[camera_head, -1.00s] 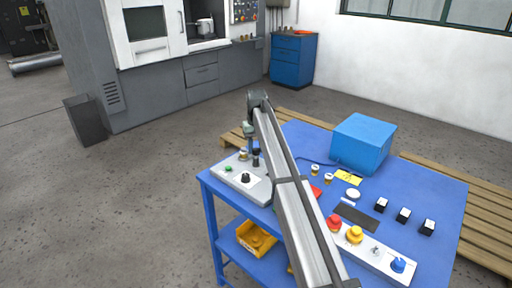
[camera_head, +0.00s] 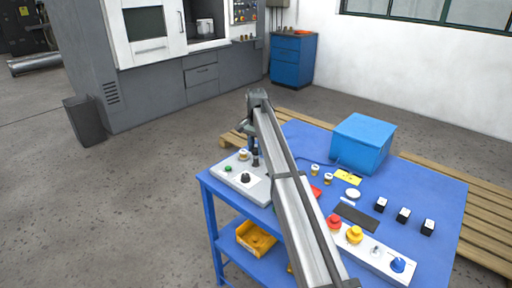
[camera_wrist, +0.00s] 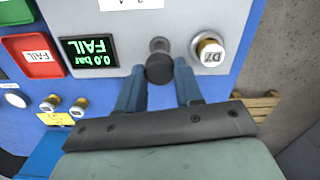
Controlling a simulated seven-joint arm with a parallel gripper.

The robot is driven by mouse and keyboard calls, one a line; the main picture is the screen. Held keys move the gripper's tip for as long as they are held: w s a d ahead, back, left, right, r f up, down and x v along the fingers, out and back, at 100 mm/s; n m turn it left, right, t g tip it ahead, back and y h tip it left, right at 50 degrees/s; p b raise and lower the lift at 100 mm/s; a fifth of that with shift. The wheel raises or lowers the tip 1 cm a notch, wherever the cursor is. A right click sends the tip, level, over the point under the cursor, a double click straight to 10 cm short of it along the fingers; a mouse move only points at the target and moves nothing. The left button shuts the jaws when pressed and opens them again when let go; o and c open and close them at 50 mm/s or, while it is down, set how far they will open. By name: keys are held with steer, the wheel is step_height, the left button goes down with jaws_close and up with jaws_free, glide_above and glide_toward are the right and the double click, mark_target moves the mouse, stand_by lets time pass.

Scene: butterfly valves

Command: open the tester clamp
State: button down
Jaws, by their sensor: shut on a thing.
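The tester (camera_head: 258,189) is a grey box on the left end of the blue bench; its panel (camera_wrist: 118,32) fills the top of the wrist view. Its display (camera_wrist: 88,56) reads 0.0 bar FAIL, upside down. The clamp lever (camera_wrist: 158,66) has a dark shaft and black ball end. My gripper (camera_wrist: 159,74) is shut on the ball end, one blue finger on each side. A brass valve marked D7 (camera_wrist: 208,50) sits on the tester to the right of the lever, apart from my fingers. In the head view my arm covers part of the tester.
A red tray marked FAIL (camera_wrist: 38,56) and a green tray (camera_wrist: 22,22) lie beside the tester. Two brass valves (camera_wrist: 65,105) stand near a yellow label. A blue box (camera_head: 362,143) and a button panel (camera_head: 372,257) take up the bench. A yellow bin (camera_head: 256,238) is on the lower shelf.

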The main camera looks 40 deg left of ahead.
mark_target(256, 149)
steer(key=m, duration=0.4)
steer(key=shift+m, duration=2.2)
steer(key=c, duration=0.7)
jaws_free()
steer(key=shift+c, duration=0.2)
steer(key=shift+r, duration=0.1)
step_height(256, 149, up, 14)
steer(key=shift+f, duration=0.2)
